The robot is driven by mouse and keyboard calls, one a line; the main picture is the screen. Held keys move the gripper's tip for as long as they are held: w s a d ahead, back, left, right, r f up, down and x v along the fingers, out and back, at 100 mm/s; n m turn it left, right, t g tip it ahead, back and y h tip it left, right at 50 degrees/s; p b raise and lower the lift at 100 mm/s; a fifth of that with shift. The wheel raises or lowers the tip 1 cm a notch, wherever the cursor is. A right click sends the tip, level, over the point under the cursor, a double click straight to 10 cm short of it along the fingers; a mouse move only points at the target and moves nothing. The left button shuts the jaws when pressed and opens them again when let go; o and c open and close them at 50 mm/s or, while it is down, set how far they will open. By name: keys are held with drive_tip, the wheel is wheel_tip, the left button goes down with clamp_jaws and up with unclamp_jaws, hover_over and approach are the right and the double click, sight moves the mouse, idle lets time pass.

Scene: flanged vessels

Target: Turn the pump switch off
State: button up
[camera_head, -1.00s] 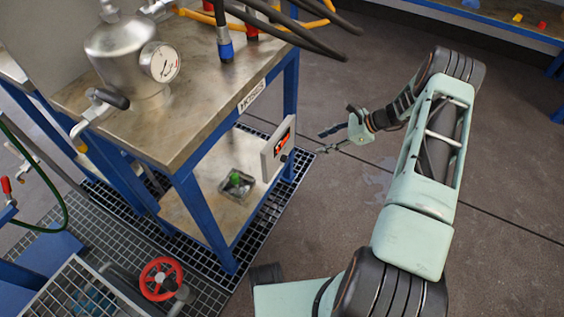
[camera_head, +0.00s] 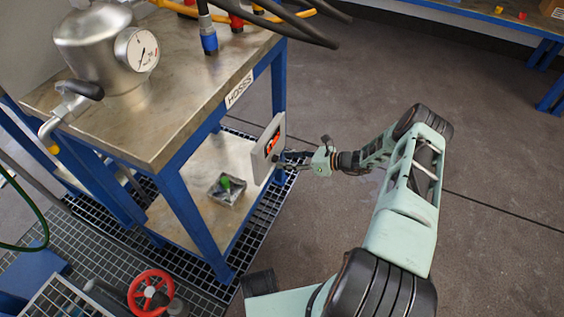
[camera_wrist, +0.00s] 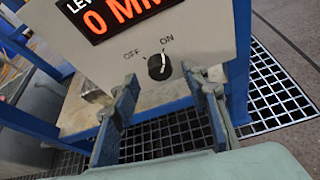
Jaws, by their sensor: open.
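The pump switch (camera_wrist: 159,67) is a black round knob with a white line, low on a pale panel (camera_wrist: 215,25). OFF is printed to its upper left and ON above it; the white line points up, toward the ON side. My gripper (camera_wrist: 160,76) is open, with one finger on each side of the knob in the wrist view. I cannot tell whether the fingers touch the knob or the panel. In the head view my gripper (camera_head: 284,160) is at the right face of the panel (camera_head: 264,150), and the knob is not clearly visible.
The panel's display (camera_wrist: 110,14) reads "0 MM" in orange. A blue-framed bench (camera_head: 150,125) carries a metal vessel with a gauge (camera_head: 138,48). A small tray (camera_head: 226,190) with a green item sits on its lower shelf. A red handwheel (camera_head: 151,293) stands lower left. Floor at right is clear.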

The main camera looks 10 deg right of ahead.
sight(276, 159)
drive_tip(key=shift+x, duration=1.25)
clamp_jaws()
